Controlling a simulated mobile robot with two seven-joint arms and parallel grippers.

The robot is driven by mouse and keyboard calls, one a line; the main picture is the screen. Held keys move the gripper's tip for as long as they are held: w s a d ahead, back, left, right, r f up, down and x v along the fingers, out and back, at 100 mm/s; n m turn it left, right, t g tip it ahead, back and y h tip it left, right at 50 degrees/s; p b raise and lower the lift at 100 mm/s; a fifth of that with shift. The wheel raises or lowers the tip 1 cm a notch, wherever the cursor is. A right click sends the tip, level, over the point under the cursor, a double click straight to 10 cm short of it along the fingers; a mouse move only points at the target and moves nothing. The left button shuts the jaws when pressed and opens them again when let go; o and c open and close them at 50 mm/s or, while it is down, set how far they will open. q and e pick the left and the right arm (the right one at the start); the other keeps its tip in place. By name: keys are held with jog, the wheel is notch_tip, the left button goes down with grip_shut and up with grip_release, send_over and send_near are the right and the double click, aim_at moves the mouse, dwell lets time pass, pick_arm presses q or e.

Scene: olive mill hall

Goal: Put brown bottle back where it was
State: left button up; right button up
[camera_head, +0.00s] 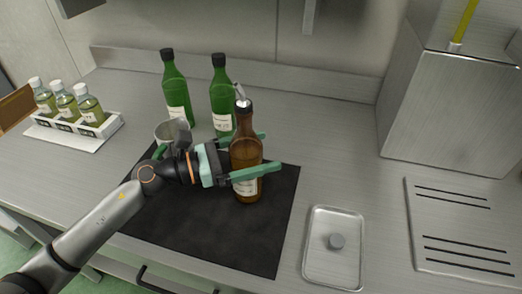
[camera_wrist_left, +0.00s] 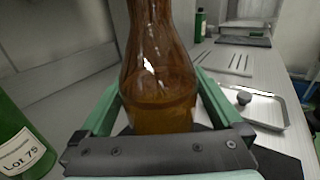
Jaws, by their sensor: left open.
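The brown bottle (camera_head: 246,152), with a metal pourer on top and a pale label, stands upright at the back right part of the black mat (camera_head: 200,235). My left gripper (camera_head: 268,152) is open, with its green fingers on either side of the bottle's body. In the left wrist view the bottle (camera_wrist_left: 160,65) fills the middle between the two fingers (camera_wrist_left: 158,95), and amber liquid shows in its lower part. The bottle's base is hidden in that view. My right gripper is not in view.
Two green bottles (camera_head: 176,90) (camera_head: 221,100) stand behind the mat. A metal cup (camera_head: 167,132) is partly hidden behind my left wrist. A white rack (camera_head: 75,137) with small sample bottles is at left.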

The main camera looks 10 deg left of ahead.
aim_at(231, 160)
pick_arm(q)
jog(key=v, duration=0.2)
jog(key=b+v, duration=0.2)
jog(key=v, duration=0.1)
jog(key=shift+s+a+f, duration=0.15)
jog(key=shift+a+f, duration=0.1)
jog(key=shift+s+a+r, duration=0.2)
jog(key=shift+s+a, duration=0.2)
jog(key=shift+a, duration=0.25)
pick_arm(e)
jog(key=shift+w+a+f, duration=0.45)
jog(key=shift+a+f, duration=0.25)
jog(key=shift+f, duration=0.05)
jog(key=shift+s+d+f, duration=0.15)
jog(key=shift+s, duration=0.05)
